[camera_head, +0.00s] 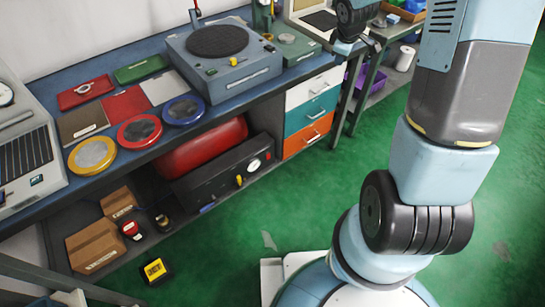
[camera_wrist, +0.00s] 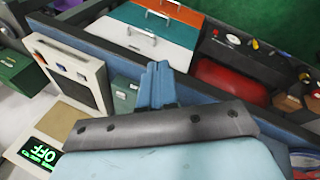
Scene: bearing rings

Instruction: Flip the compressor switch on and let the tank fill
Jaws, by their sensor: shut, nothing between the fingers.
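The compressor stands on the shelf under the workbench. Its red tank (camera_head: 205,148) lies behind a black panel (camera_head: 212,182) with a white round gauge (camera_head: 255,165) and a yellow switch lever (camera_head: 239,181). The gauge reading and lever position are too small to read. In the wrist view the red tank (camera_wrist: 230,80) shows at right, beside the panel with the gauge (camera_wrist: 233,40). My gripper (camera_wrist: 157,72) is shut and empty, at bench level, left of the compressor in the wrist view. It is apart from the switch.
A display (camera_wrist: 42,150) reads "OFF" in green. Drawers (camera_head: 313,105) stand right of the compressor. The bench (camera_head: 200,112) overhangs the shelf and carries a round-plated grey machine (camera_head: 222,65) and coloured rings (camera_head: 139,131). The green floor (camera_head: 300,195) before the compressor is clear.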

